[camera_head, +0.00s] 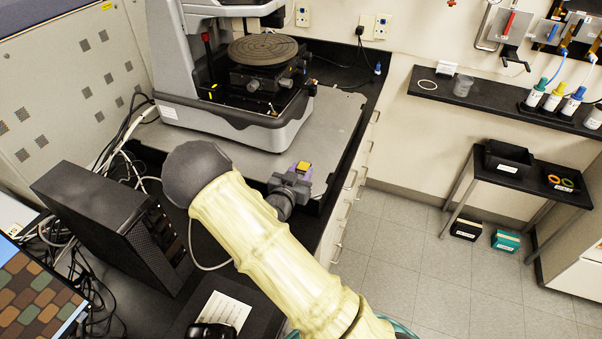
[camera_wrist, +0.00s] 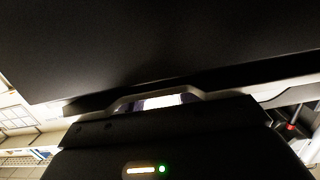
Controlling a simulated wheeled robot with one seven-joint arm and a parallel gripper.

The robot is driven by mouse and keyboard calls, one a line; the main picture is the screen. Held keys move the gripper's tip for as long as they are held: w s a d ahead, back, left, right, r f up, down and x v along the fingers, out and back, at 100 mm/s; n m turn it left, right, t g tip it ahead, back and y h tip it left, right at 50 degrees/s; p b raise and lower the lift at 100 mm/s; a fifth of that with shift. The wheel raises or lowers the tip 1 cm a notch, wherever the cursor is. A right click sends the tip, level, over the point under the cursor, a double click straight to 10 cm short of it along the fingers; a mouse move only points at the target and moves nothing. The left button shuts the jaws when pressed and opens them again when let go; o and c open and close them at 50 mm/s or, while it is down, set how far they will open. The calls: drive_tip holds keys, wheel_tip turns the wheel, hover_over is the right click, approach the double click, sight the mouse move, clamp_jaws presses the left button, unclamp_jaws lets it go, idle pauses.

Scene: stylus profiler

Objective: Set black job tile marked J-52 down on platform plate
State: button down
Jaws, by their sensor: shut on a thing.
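The platform plate (camera_head: 262,49) is a round, dark, grooved disc on the stage of the profiler, top centre-left in the head view. Nothing is seen lying on it. My gripper (camera_head: 301,171) is below and a little right of the plate in the head view, over the bench near its front edge, clearly apart from the plate. It is shut on the black job tile (camera_wrist: 160,45), whose dark face fills the top of the wrist view. The J-52 mark cannot be read. In the head view I cannot make out the tile; a small yellow and purple patch shows at the fingers.
The profiler (camera_head: 235,130) has a light grey base on a grey slab (camera_head: 335,118). A black computer case (camera_head: 105,220) with cables stands left of my arm. A wall shelf (camera_head: 490,103) with bottles and a side table (camera_head: 520,175) stand right.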

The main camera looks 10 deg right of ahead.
drive_tip(key=shift+s+f, duration=0.35)
drive_tip(key=shift+f, duration=0.4)
drive_tip(key=c, duration=1)
unclamp_jaws()
drive_tip(key=shift+f, duration=0.1)
drive_tip(key=shift+w+r+p, duration=0.1)
drive_tip(key=shift+r+p, duration=0.45)
drive_tip(key=shift+r, duration=0.15)
drive_tip(key=b+v, duration=0.2)
drive_tip(key=v, duration=0.5)
drive_tip(key=shift+r, duration=0.3)
drive_tip(key=shift+a, duration=0.1)
